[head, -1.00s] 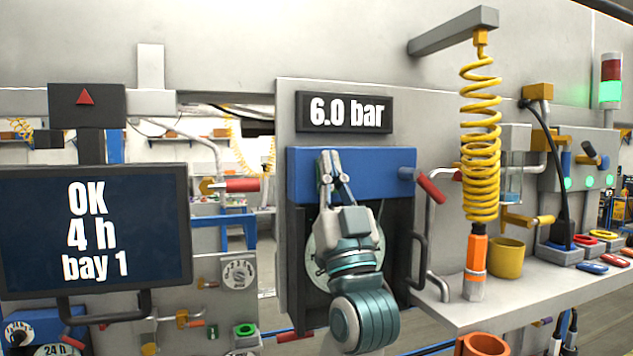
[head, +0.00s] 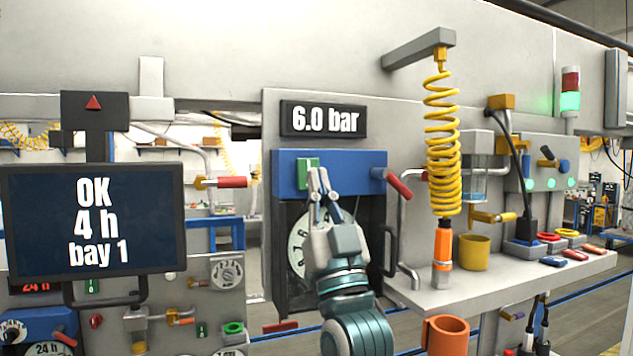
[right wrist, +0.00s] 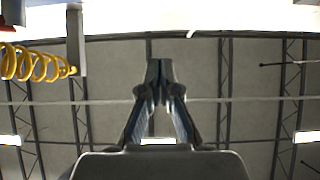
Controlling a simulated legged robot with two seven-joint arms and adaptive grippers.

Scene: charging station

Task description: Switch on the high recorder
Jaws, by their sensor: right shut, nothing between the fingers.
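The high recorder has a blue header (head: 350,168) and a round white dial (head: 297,245) in a dark frame, below the 6.0 bar display (head: 322,119). A green switch (head: 307,168) sits on the left part of the header. My right gripper (head: 318,174) is shut and empty, its fingertips pointing up just in front of the switch's lower right. I cannot tell whether they touch it. My gripper hides part of the dial. In the right wrist view the closed fingers (right wrist: 159,70) show against the ceiling. My left gripper is out of view.
A red-tipped lever (head: 397,184) sticks out right of the header, and another (head: 232,182) is at its left. A coiled yellow hose (head: 440,150) hangs over the shelf (head: 500,277) at the right. A large screen (head: 95,220) stands at the left.

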